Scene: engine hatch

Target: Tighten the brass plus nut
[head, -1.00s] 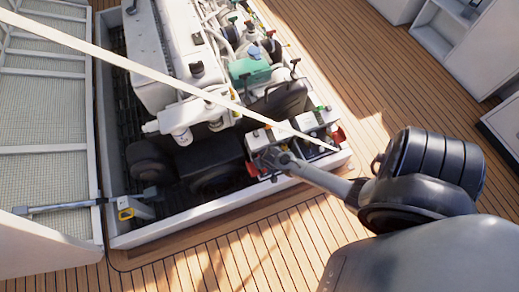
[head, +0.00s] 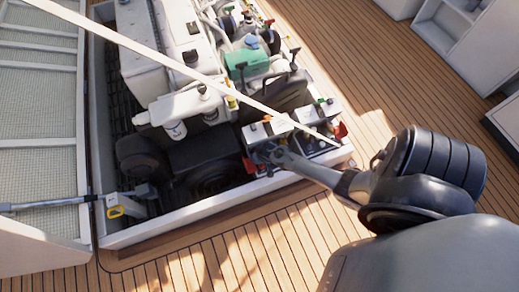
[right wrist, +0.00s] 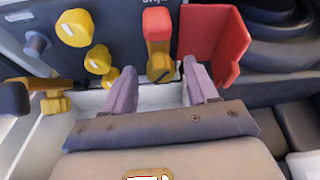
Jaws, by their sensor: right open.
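The brass plus nut (right wrist: 160,68) shows in the right wrist view, below a red piece on a dark panel, under an upside-down "plus" label. My right gripper (right wrist: 159,72) is open, with one finger on each side of the nut. Whether the fingers touch it I cannot tell. In the head view my right gripper (head: 274,154) reaches into the near right corner of the engine hatch, by a box with red parts. The nut is too small to make out there. My left gripper is not in view.
In the right wrist view, yellow knobs (right wrist: 74,28) sit left of the nut and an open red flap (right wrist: 214,42) stands close on the right. The white hatch rim (head: 200,219) borders the engine (head: 150,60). A pale bar (head: 130,43) crosses the head view.

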